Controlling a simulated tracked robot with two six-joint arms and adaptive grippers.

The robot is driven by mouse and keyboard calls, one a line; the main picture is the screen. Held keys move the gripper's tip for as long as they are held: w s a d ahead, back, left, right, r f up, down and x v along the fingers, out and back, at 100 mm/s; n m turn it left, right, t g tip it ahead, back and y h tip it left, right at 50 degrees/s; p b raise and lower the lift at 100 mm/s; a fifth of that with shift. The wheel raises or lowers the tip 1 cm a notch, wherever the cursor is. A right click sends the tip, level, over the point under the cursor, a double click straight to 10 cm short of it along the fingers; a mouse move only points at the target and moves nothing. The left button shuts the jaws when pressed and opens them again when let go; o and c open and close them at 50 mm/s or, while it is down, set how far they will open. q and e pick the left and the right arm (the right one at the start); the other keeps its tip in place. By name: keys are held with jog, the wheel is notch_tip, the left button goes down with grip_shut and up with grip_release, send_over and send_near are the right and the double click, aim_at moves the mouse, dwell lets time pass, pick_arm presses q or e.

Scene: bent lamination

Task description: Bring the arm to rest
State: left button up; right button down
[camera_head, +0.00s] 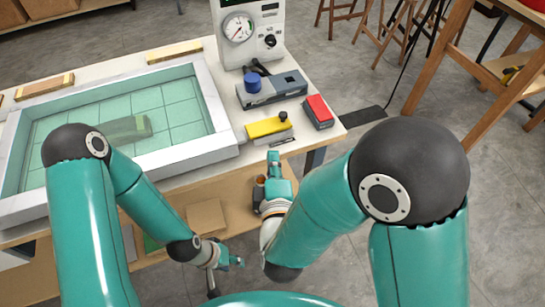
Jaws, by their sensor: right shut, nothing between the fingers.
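My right gripper (273,164) is at the front right of the bench, close to the bench edge in the picture. It is shut with nothing between its fingers. The arm behind it is bent, with the forearm pointing away from me. My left gripper (236,262) is low and near my body, in front of the bench. It is small and partly turned away, so its fingers do not show clearly. I see nothing clearly held in it.
The bench (190,179) carries a white-walled water tank (213,103), a gauge unit (250,32), a grey device with a blue knob (272,90), a yellow-topped block (268,128) and a red-topped block (318,111). A wooden table (465,59) stands right.

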jog(key=w+d+f+m+g+h, duration=0.3)
jog(key=d+f+m+g+h, duration=0.15)
jog(key=d+f, duration=1.15)
jog(key=s+d+f+m+g+y, duration=0.35)
jog(key=s+f+m+g, duration=0.25)
jog(key=s+f+m, duration=0.4)
jog(key=s+a+f+m+g+y, duration=0.2)
jog(key=s+a+m+g, duration=0.3)
jog(key=s, duration=0.3)
jog(key=shift+s+a+f+y+p, duration=0.15)
jog(key=shift+a+f+y+p, duration=0.15)
jog(key=shift+a+y, duration=0.5)
